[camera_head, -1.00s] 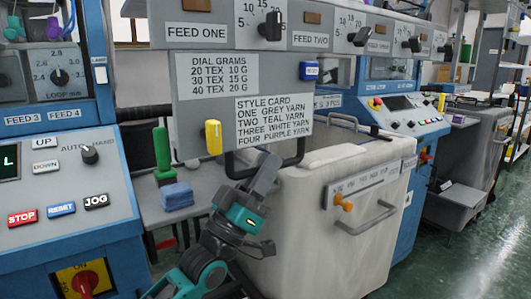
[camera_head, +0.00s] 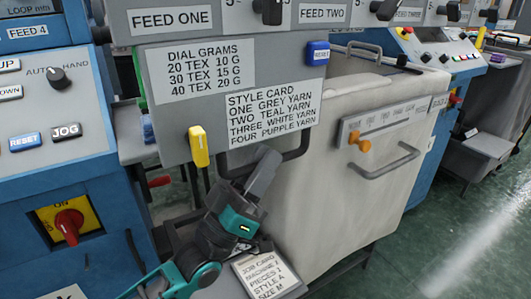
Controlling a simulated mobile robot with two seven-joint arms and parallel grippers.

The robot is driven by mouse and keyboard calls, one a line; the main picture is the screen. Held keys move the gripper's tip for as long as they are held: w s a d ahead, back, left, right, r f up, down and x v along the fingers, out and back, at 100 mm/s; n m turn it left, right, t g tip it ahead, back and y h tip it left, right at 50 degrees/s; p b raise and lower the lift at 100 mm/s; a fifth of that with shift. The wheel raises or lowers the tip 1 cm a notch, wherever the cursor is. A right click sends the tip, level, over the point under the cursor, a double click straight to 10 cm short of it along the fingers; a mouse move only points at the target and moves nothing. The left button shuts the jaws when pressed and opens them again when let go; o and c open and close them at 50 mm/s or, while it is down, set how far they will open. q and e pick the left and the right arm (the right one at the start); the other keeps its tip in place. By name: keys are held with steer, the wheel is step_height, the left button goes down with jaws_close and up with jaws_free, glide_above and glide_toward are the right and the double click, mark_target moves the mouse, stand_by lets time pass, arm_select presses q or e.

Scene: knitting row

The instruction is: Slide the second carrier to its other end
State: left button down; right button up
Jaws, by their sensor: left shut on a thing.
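My left gripper (camera_head: 250,192) comes up from below and is shut on the black bow handle (camera_head: 293,160) under the grey card panel. The grey finger covers part of that handle. A yellow piece (camera_head: 199,147) sits on the lower left of the panel. A blue piece (camera_head: 318,53) sits at its upper right, apart from the gripper. I cannot tell for sure which of these is the second carrier; any rail is hidden. My right gripper is out of view.
The panel bears a dial grams label (camera_head: 198,70) and a style card (camera_head: 273,114). A pale bin (camera_head: 310,215) with an orange knob (camera_head: 361,144) stands close right. A blue control cabinet (camera_head: 95,215) stands left. A job card (camera_head: 265,275) lies below. Green floor (camera_head: 455,250) is clear at right.

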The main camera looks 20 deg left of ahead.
arm_select(q)
steer(key=shift+d+f, duration=0.1)
steer(key=shift+f, duration=0.4)
steer(key=c, duration=1.4)
jaws_free()
steer(key=o, duration=0.3)
steer(key=shift+r, duration=0.25)
steer(key=v, duration=1.3)
steer(key=shift+w, duration=0.1)
